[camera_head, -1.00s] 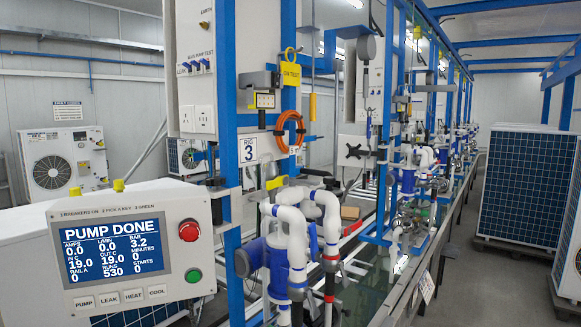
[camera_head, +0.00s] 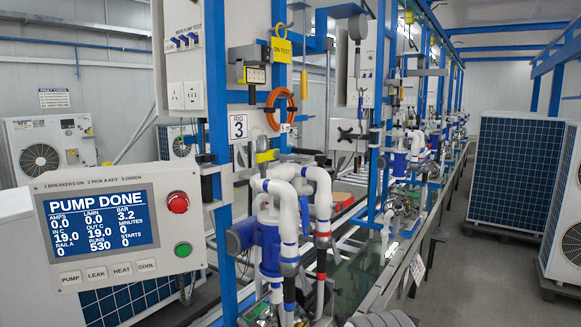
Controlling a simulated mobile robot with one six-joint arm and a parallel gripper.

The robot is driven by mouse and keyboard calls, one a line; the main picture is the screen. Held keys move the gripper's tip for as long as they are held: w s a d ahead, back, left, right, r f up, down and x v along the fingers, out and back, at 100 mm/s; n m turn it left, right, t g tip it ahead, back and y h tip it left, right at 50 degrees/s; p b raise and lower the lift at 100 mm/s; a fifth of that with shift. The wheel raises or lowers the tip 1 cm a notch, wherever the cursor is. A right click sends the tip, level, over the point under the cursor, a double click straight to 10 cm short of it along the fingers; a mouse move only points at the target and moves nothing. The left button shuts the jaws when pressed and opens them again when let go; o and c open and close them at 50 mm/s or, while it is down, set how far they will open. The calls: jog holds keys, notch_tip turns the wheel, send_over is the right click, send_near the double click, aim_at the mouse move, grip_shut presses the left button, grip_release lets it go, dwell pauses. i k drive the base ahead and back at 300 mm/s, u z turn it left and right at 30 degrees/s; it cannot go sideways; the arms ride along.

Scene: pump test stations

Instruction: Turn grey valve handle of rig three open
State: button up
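Rig three is marked by a white sign (camera_head: 238,127) reading "RIG 3" left of centre. Below and right of it stands its blue pump body (camera_head: 270,248) with white bent pipes (camera_head: 288,205). A yellow-and-grey part (camera_head: 266,156) shows beside the sign, too small to identify. I cannot pick out the grey valve handle for certain. My gripper is not in view.
A control panel (camera_head: 120,225) reading "PUMP DONE" stands at front left, with red and green buttons. Blue frame posts (camera_head: 218,200) rise beside the rig. More rigs recede behind. The aisle floor (camera_head: 455,265) is open, with solar-like blue-grid units (camera_head: 515,170) at right.

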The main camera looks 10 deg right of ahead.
aim_at(283, 158)
jog(key=u, duration=0.05)
jog(key=k, duration=1.2)
jog(key=z, duration=0.6)
jog(key=i, duration=1.6)
jog(key=u, duration=0.3)
